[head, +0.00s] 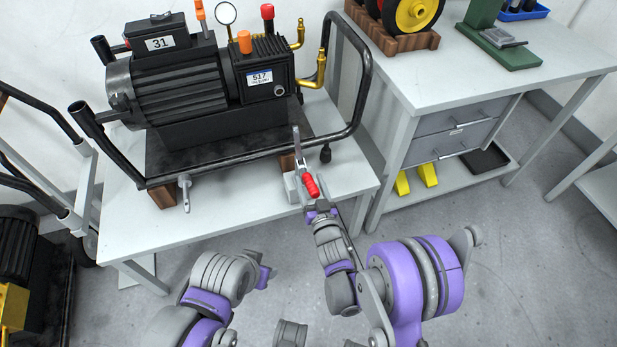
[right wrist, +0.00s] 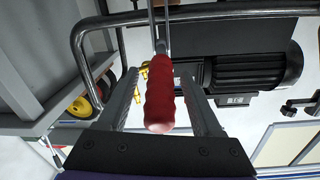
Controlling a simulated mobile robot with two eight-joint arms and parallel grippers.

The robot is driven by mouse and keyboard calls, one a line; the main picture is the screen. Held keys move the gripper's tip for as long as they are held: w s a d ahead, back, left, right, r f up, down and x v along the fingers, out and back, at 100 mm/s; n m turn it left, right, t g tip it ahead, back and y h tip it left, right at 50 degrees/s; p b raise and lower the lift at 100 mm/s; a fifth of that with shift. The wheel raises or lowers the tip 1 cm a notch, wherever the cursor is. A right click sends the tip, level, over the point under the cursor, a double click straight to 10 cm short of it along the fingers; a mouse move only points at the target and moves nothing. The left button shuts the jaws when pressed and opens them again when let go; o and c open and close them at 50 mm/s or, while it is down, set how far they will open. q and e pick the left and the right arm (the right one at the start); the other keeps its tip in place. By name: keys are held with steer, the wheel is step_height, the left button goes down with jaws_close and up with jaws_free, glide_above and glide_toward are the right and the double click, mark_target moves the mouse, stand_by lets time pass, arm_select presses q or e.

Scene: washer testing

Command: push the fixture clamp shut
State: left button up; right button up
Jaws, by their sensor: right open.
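The fixture clamp has a red grip (head: 311,186) and grey metal parts. It stands at the front edge of the white table, by the front right of the pump's base, and its metal arm points up. Its red grip tilts down toward my right gripper (head: 316,205). In the right wrist view the red grip (right wrist: 160,95) lies between the two spread fingers of my right gripper (right wrist: 163,100), with a gap visible on each side. My left gripper (head: 263,275) is low in the head view, away from the table; its fingers do not show clearly.
A black pump (head: 190,85) in a tubular frame (head: 365,75) fills most of the white table (head: 235,198). A grey fitting (head: 184,190) sits at its front left. A second bench (head: 465,75) with drawers stands at the right. The floor between is clear.

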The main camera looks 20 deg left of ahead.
steer(key=shift+w+a, duration=0.4)
steer(key=shift+w, duration=0.2)
jaws_close()
stand_by(1.1)
